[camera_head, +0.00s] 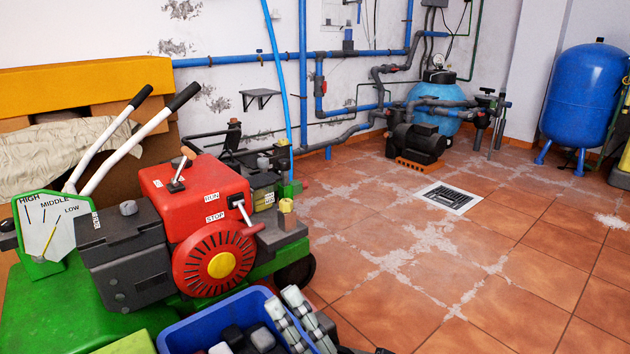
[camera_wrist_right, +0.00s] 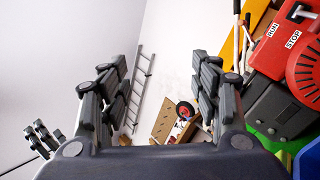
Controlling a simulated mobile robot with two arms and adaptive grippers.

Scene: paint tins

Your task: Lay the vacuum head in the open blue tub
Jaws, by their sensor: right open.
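The open blue tub (camera_head: 180,342) is at the bottom of the head view, cut off by the lower edge. A blue corner of it shows at the right of the right wrist view (camera_wrist_right: 308,160). Dark grey and whitish pieces (camera_head: 245,340) show within its outline; I cannot tell whether the vacuum head is among them. My right gripper (camera_head: 282,298) is at the tub's right side, its pale segmented fingers over the rim. In the right wrist view its fingers (camera_wrist_right: 160,85) stand wide apart with nothing between them. I cannot clearly make out my left gripper.
A green machine with a red engine (camera_head: 205,215) stands directly behind the tub. A yellow-topped box (camera_head: 80,88) is at the far left. A blue pump (camera_head: 435,105) and blue tank (camera_head: 585,95) stand at the back. The tiled floor (camera_head: 500,285) to the right is clear.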

